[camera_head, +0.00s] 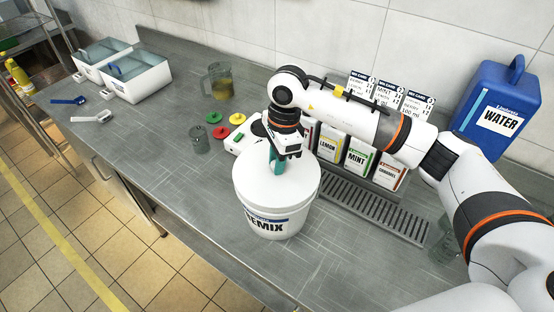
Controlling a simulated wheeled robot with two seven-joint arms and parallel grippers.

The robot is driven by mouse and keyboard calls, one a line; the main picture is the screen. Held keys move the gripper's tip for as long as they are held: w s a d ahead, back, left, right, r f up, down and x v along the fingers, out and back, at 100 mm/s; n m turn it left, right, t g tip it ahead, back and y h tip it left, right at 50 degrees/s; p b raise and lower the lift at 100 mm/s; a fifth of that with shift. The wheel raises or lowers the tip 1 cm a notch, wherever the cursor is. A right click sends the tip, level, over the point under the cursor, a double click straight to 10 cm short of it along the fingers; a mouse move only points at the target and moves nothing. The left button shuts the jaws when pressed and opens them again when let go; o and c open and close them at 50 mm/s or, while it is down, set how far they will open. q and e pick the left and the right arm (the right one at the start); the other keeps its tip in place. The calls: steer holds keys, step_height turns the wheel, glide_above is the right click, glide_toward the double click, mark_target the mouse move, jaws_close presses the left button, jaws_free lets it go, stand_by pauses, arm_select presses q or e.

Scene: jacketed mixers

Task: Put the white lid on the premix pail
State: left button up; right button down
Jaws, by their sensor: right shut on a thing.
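The white premix pail (268,222) stands upright on the steel counter, its label facing the front edge. The white lid (296,180) lies over the pail's mouth and covers it. I cannot tell whether it is pressed fully down on the rim. My right gripper (277,164) points down at the middle of the lid, its teal fingertips shut on the lid's grip, which they mostly hide. My left gripper is not in view.
Syrup boxes (357,157) stand behind my right arm, beside a drain grate (375,210). A blue water canister (495,108) is at the back right. A jug (219,82), a small glass (199,139) and coloured caps (237,118) sit behind the pail. The left counter front is clear.

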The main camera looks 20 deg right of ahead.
steer(key=shift+f+b, duration=0.25)
steer(key=shift+b, duration=0.3)
stand_by(0.6)
steer(key=c, duration=1.1)
jaws_free()
steer(key=shift+o, duration=0.2)
steer(key=o, duration=0.3)
steer(key=shift+o, duration=0.2)
steer(key=shift+r+p, duration=1.45)
steer(key=shift+r, duration=2.1)
